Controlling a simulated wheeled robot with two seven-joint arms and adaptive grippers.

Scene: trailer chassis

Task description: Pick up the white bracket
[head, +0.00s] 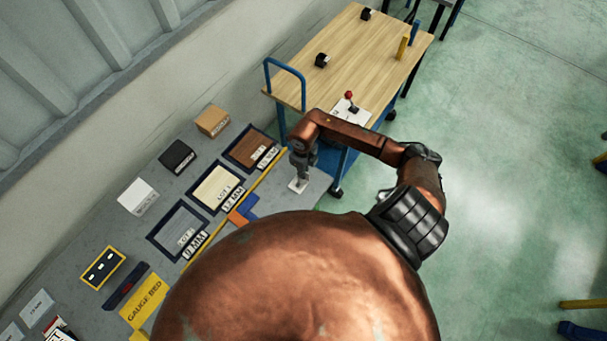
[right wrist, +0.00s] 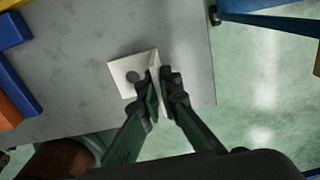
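The white bracket (right wrist: 128,72) is L-shaped, with a flat plate that has a round hole and an upright flange. In the right wrist view it is over the grey bench top, near the bench edge; I cannot tell whether it touches the surface. My right gripper (right wrist: 161,84) has its two fingers close on either side of the upright flange and appears shut on it. In the head view the right gripper (head: 301,174) points down at the bench end, with the bracket (head: 298,186) small and pale below it. My left gripper is not in view.
The grey bench (head: 75,245) holds labelled trays (head: 215,188), several small boxes and a yellow gauge bed plate (head: 146,300). Blue and orange blocks (head: 242,210) lie left of the gripper. A wooden-topped cart (head: 350,55) with a blue handle stands beyond. Green floor is open at right.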

